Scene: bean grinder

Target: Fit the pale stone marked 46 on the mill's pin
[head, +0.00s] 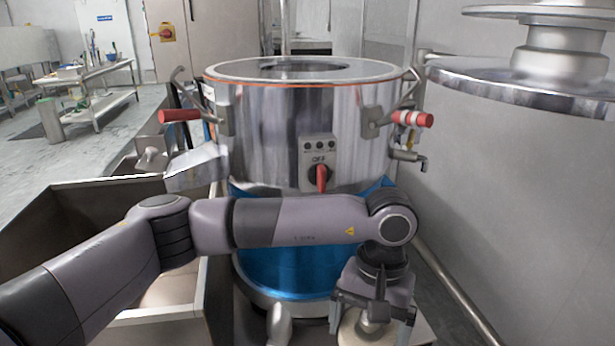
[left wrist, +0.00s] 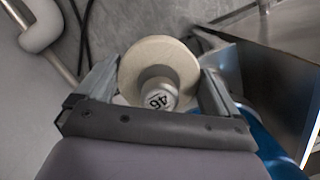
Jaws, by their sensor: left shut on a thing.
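The pale stone marked 46 is a round cream disc with a knob, held in my left gripper (head: 373,328). In the left wrist view the stone (left wrist: 148,57) lies between the two fingers, and the black 46 on its knob faces the camera. In the head view only part of the stone (head: 352,333) shows, low at the bottom edge. The mill (head: 270,125) is a large steel drum with a round opening on top, beyond my left forearm. Its pin is not visible. The stone is apart from the drum's top, lower and nearer. My right gripper is not in view.
Red-ended handles (head: 180,115) stick out on both sides of the drum. A steel disc assembly (head: 520,85) hangs at the upper right. Open steel bins (head: 75,215) stand at the left. A wall and a pipe (head: 450,280) bound the right side.

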